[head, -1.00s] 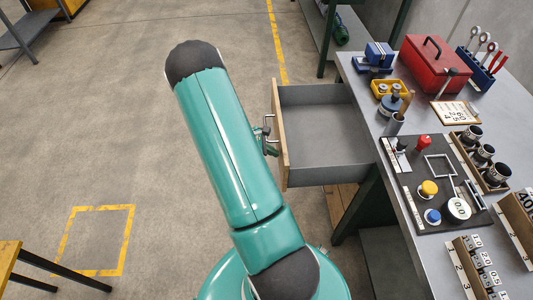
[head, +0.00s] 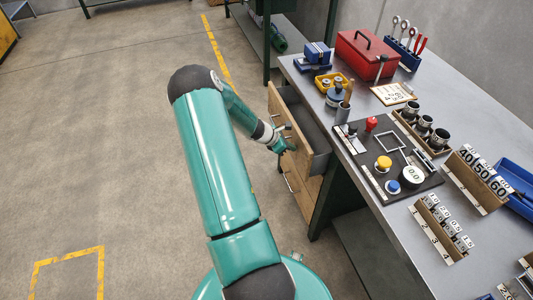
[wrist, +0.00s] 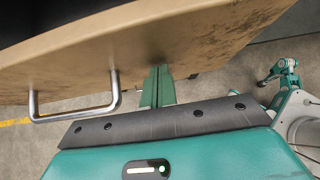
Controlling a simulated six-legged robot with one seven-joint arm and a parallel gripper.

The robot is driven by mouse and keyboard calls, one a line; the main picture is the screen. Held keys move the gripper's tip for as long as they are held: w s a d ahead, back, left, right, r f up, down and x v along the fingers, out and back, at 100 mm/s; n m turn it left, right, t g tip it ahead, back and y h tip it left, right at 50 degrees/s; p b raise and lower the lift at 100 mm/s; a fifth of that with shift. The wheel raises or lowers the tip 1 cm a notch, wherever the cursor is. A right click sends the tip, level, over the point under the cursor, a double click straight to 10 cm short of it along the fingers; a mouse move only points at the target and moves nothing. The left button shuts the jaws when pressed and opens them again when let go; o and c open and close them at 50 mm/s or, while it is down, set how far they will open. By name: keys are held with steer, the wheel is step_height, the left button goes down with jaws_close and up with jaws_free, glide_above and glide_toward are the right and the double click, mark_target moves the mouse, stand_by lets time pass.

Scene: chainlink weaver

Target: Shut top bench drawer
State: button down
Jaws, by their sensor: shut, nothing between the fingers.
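The top bench drawer (head: 291,125) has a wooden front and a grey inside, and it stands partly out from under the bench top. My gripper (head: 284,146) is at the outer face of its front, beside the metal handle. In the wrist view the drawer front (wrist: 190,42) spans the top, with the bar handle (wrist: 76,108) at left. My gripper's shut green fingers (wrist: 157,88) reach the front's lower part, right of the handle, with nothing between them. Whether they touch the wood I cannot tell.
A lower wooden drawer front (head: 300,186) sits below it. The bench top (head: 440,100) carries a red toolbox (head: 366,56), a dark board (head: 385,165) with knobs, and racks of small parts.

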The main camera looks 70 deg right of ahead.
mark_target(297, 140)
steer(key=s+d, duration=0.6)
steer(key=s, duration=0.1)
steer(key=shift+d, duration=0.15)
steer(key=shift+s+r, duration=0.1)
steer(key=shift+s, duration=0.15)
steer(key=w+a, duration=0.1)
steer(key=w, duration=0.1)
steer(key=w+a, duration=0.1)
steer(key=w, duration=0.1)
steer(key=shift+a, duration=0.35)
steer(key=v, duration=1)
steer(key=shift+w, duration=0.15)
